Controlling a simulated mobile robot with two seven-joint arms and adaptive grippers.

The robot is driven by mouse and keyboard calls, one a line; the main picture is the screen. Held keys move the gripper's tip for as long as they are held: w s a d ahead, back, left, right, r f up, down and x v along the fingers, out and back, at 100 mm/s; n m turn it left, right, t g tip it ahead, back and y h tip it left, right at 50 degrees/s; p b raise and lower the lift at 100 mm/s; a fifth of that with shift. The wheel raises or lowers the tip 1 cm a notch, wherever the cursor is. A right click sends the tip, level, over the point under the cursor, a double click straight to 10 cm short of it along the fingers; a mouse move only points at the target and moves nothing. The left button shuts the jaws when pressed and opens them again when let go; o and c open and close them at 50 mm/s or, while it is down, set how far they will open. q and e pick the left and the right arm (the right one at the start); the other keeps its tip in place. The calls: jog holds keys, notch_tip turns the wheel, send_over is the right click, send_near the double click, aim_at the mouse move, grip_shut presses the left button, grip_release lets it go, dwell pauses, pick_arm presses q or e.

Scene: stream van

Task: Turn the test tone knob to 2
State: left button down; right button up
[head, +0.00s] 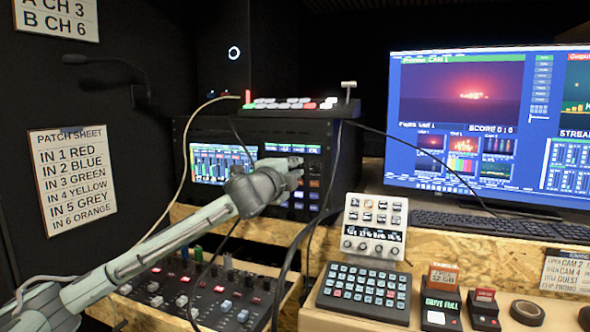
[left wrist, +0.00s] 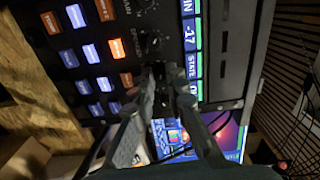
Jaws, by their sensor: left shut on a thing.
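My left gripper (head: 294,164) reaches in from the left to the front of the dark rack unit (head: 262,131). In the left wrist view its two fingertips (left wrist: 160,78) are closed together at the control panel, on a small dark knob that they mostly hide. I take this to be the test tone knob; its label and pointer setting cannot be read. Another small dark knob (left wrist: 153,42) sits beside the fingertips on the same panel. My right gripper is not in view.
Lit orange and blue buttons (left wrist: 92,56) and a small screen (left wrist: 188,35) flank the fingertips. A switcher (head: 290,104) sits on the rack. Cables hang near the arm. An audio mixer (head: 200,295) and a keypad (head: 365,290) lie below.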

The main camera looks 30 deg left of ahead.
pick_arm(q)
jog(key=shift+n, duration=1.7)
jog(key=c, duration=1.8)
grip_release()
jog(key=v, duration=1.2)
